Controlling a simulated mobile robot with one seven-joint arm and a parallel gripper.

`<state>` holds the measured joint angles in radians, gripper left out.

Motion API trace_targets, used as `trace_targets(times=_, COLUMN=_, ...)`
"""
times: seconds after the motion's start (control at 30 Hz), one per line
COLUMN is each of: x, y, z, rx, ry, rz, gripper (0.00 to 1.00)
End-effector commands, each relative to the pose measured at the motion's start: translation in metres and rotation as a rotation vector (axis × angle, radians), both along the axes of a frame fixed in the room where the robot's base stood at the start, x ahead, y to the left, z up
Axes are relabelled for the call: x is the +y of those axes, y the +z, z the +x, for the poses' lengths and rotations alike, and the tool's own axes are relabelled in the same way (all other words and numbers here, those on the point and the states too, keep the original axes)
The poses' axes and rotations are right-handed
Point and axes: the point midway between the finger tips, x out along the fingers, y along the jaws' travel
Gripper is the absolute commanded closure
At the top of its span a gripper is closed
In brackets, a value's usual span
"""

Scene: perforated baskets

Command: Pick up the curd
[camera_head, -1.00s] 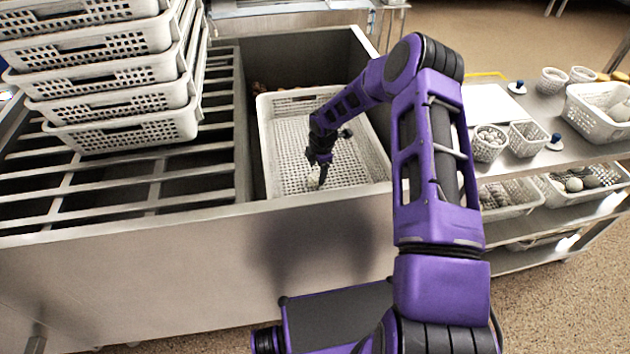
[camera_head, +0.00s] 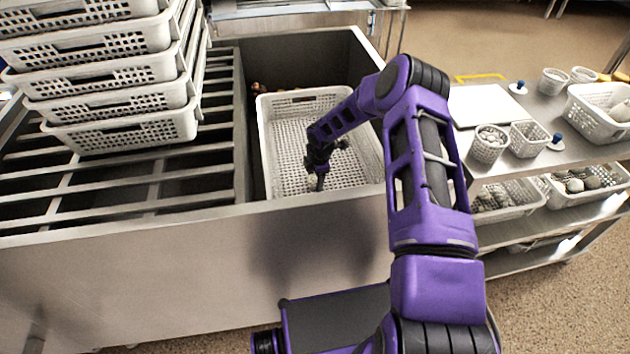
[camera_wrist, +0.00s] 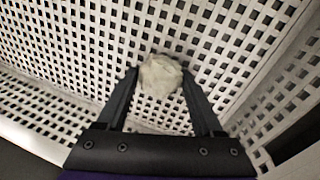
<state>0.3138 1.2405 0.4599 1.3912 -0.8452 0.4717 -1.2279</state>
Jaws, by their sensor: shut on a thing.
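The curd (camera_wrist: 160,75) is a small whitish, rounded lump. In the wrist view it sits between the tips of my two dark fingers. My gripper (camera_wrist: 158,88) is shut on it; the fingers touch its left and right sides. Behind the curd is the perforated wall or floor of a white basket (camera_wrist: 100,35); I cannot tell how far the curd is from it. In the head view my gripper (camera_head: 319,184) points down inside the white basket (camera_head: 280,130), near its front side. The curd is barely visible there, a pale spot at the fingertips.
The basket stands in a deep metal basin (camera_head: 310,50). A tall stack of white baskets (camera_head: 120,130) stands on the slatted rack (camera_head: 120,190) at left. A metal shelf cart (camera_head: 595,155) with small baskets is at right. The basin's front rim (camera_head: 200,220) lies close before my gripper.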

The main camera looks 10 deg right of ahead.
Motion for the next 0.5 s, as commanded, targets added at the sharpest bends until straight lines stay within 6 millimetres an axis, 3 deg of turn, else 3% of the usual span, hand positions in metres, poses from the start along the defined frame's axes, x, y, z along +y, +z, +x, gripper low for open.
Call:
trace_targets(times=0.27, x=0.000, y=0.011, z=0.000, rx=-0.001, ry=0.000, rz=0.000, gripper=0.88)
trace_targets(times=0.5, x=0.000, y=0.059, z=0.001, rx=-0.002, ry=0.000, rz=-0.001, gripper=0.88)
